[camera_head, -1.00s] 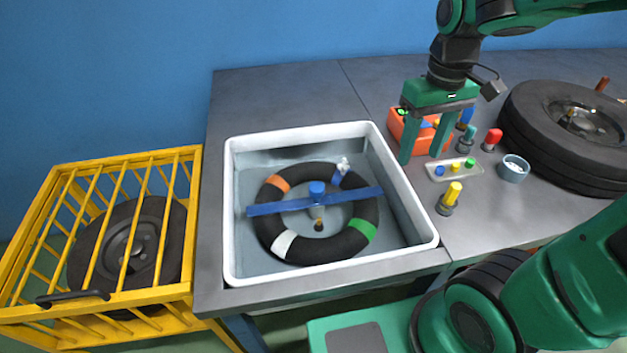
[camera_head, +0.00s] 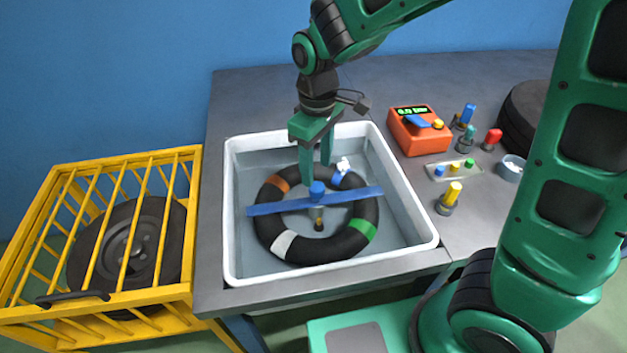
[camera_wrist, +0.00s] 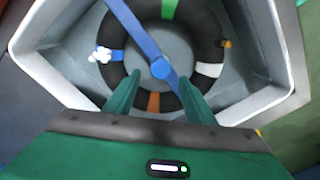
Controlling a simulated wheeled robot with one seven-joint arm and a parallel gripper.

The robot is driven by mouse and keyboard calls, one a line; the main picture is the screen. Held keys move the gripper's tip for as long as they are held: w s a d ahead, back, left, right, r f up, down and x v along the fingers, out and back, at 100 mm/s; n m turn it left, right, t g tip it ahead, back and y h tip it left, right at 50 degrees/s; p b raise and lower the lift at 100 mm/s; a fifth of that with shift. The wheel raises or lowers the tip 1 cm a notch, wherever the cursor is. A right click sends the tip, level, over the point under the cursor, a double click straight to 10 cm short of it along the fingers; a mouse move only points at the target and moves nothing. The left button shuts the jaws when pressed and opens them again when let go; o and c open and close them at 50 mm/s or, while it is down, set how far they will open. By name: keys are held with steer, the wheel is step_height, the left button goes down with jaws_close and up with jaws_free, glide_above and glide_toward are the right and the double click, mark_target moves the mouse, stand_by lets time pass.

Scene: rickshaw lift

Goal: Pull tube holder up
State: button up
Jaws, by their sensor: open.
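The tube holder is a blue bar (camera_head: 346,197) with a round blue knob (camera_head: 317,188) at its middle. It lies across a black inner tube (camera_head: 292,248) with orange, blue, green and white bands, inside a white-rimmed basin (camera_head: 231,215). My gripper (camera_head: 317,176) points down over the basin, its fingers just behind the knob in the head view. In the wrist view the knob (camera_wrist: 161,68) lies ahead of and between the open fingers (camera_wrist: 158,88). The fingers hold nothing. Whether they touch the bar cannot be told.
A yellow cage (camera_head: 98,238) with a wheel inside stands left of the table. Right of the basin are an orange device (camera_head: 417,140), several coloured plugs, a small tray (camera_head: 445,172) and a grey cup (camera_head: 511,168). A large tire (camera_head: 525,118) is partly hidden by my arm.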

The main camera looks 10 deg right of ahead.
mark_target(317, 186)
step_height(317, 186, down, 6)
steer(key=shift+r, duration=0.1)
stand_by(0.4)
